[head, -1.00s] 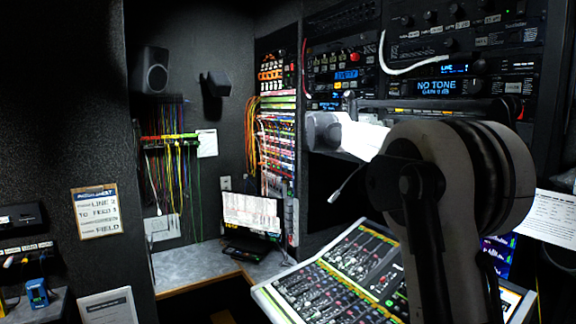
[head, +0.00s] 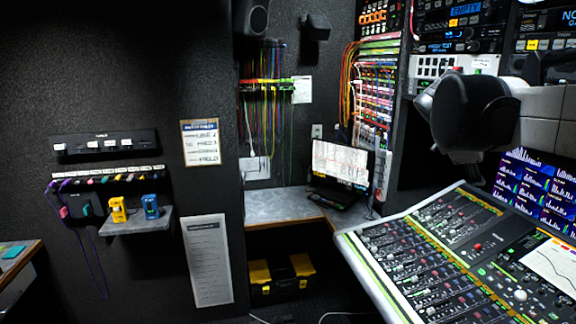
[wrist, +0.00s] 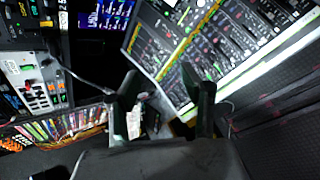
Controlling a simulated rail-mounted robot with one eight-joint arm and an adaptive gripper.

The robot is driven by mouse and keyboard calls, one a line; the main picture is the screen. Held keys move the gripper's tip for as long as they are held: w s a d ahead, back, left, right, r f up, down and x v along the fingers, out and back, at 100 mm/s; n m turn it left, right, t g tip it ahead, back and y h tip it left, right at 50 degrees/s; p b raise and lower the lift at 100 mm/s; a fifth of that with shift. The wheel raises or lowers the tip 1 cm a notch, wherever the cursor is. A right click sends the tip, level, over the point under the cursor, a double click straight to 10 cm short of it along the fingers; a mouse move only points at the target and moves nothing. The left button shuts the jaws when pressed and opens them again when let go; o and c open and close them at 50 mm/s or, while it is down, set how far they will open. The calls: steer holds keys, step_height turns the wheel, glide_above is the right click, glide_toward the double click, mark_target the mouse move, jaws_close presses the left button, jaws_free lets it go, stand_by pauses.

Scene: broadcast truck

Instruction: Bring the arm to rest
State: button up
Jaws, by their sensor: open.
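My gripper (wrist: 163,98) shows in the wrist view with its two dark fingers apart and nothing visible between them. Behind the fingers are the mixing console and the counter area, both apart from it as far as I can tell. In the head view my arm comes in from the right edge above the console, with a dark rounded joint in front of the rack. The fingers cannot be made out in the head view.
The mixing console (head: 440,262) fills the lower right. A small shelf (head: 137,224) holds yellow and blue devices at left. A yellow-and-black toolbox (head: 281,279) is under the counter. Rack gear (wrist: 37,82) shows at left in the wrist view.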

steer(key=s+a+f+m+y+b, duration=0.2)
steer(key=s+a+f+m+y, duration=0.1)
steer(key=s+a+f, duration=0.4)
steer(key=s+a+f+m+t+y+b, duration=0.1)
steer(key=s+a+f, duration=0.5)
steer(key=f, duration=0.6)
steer(key=s+a+f+m+y+b, duration=0.3)
steer(key=s+a+f+m+y, duration=0.1)
steer(key=s+a+f+m, duration=0.3)
step_height(320, 180, down, 3)
steer(key=shift+s+a+r+m+t+y+b, duration=0.2)
steer(key=shift+s+a+m+t+y+b, duration=0.15)
steer(key=shift+s, duration=0.85)
steer(key=shift+d, duration=0.15)
